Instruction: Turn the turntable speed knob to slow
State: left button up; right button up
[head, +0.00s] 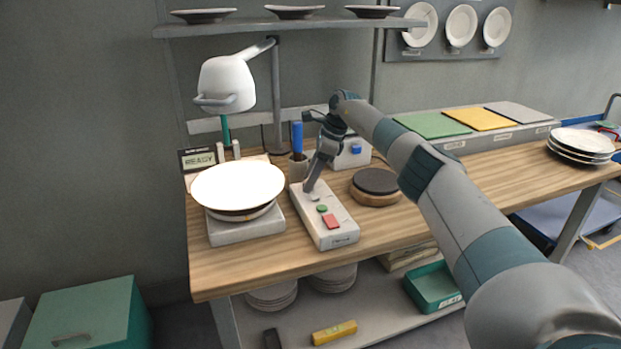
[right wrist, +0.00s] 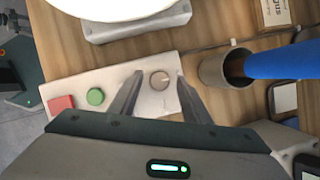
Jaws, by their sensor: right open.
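A pale control box (head: 322,222) lies on the wooden bench. It carries a red button (head: 331,221), a green button (head: 322,208) and a small round grey knob near its far end. In the right wrist view the knob (right wrist: 160,80) shows between the fingers, with a light pointer line on it. My right gripper (head: 311,188) is over the far end of the box; in the right wrist view it (right wrist: 155,85) is open, one finger on each side of the knob. I cannot tell whether the fingers touch it. A white plate (head: 238,184) sits on the turntable base (head: 246,229) to the left.
A white lamp-like dryer head (head: 227,84) hangs above the plate. A display reading READY (head: 199,160) stands behind it. A cup (head: 298,168) with a blue-handled tool is close beside my right gripper. A round dark-topped pad (head: 376,183) lies right of the box.

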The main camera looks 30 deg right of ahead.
jog(key=shift+r, duration=0.1)
pick_arm(q)
jog(key=shift+s+a+f+g+b, duration=0.4)
jog(key=shift+a+f+g+b, duration=0.1)
jog(key=shift+a+b, duration=0.2)
pick_arm(e)
jog(key=v, duration=1.7)
pick_arm(q)
jog(key=shift+w, duration=0.15)
pick_arm(e)
jog(key=shift+r, duration=0.1)
